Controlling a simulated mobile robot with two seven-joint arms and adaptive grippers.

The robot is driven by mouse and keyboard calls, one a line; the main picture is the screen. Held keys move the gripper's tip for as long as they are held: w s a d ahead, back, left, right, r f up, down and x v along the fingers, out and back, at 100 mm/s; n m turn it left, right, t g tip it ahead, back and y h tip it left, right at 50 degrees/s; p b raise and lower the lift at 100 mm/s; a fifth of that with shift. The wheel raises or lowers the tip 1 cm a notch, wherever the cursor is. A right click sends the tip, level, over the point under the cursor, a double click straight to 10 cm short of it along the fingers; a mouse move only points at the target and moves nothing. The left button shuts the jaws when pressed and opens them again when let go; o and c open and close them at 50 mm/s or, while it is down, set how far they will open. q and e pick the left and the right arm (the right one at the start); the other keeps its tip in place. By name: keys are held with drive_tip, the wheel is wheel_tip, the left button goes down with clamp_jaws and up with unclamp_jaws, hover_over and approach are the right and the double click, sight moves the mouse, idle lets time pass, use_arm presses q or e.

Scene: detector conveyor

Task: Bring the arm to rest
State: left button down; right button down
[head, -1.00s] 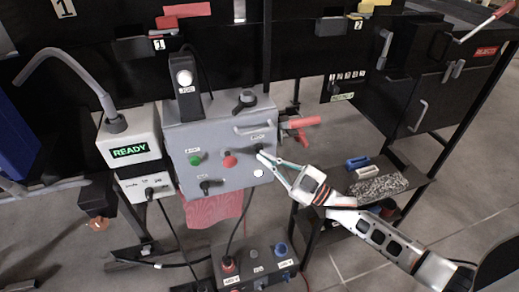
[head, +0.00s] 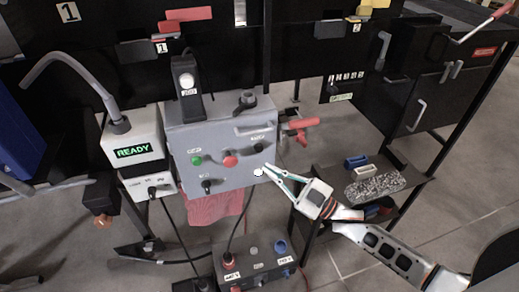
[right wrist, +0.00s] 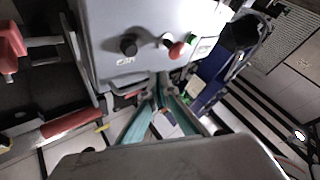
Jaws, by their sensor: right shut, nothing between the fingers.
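My right gripper (head: 266,170) is at the lower right corner of the grey control box (head: 217,172) in the head view. Its teal fingers are shut and empty. In the right wrist view its fingertips (right wrist: 162,82) lie just past the box's lower edge, below the box face (right wrist: 150,15). The tips overlap the box in the head view; I cannot tell whether they touch it. A black knob (head: 258,147) sits on the box face just above the fingertips. My left gripper is not in view.
The box carries a green button (head: 196,160) and a red button (head: 230,161). A display reading READY (head: 133,150) stands to its left. A second box with knobs (head: 256,267) is below. Red clamp handles (head: 300,124) stick out at the right. A shelf (head: 399,172) lies beyond my forearm.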

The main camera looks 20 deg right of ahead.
idle(0.5)
drive_tip(key=s+d+f+m+g+h, duration=0.1)
drive_tip(key=s+f+m+h, duration=0.4)
drive_tip(key=s+f, duration=0.5)
drive_tip(key=s+d+f+m+g+h, duration=0.1)
drive_tip(key=s+f+m+g+h, duration=0.2)
drive_tip(key=s+f, duration=0.7)
drive_tip(key=f+m+h, duration=0.2)
drive_tip(key=h, duration=0.2)
drive_tip(key=shift+d, duration=0.35)
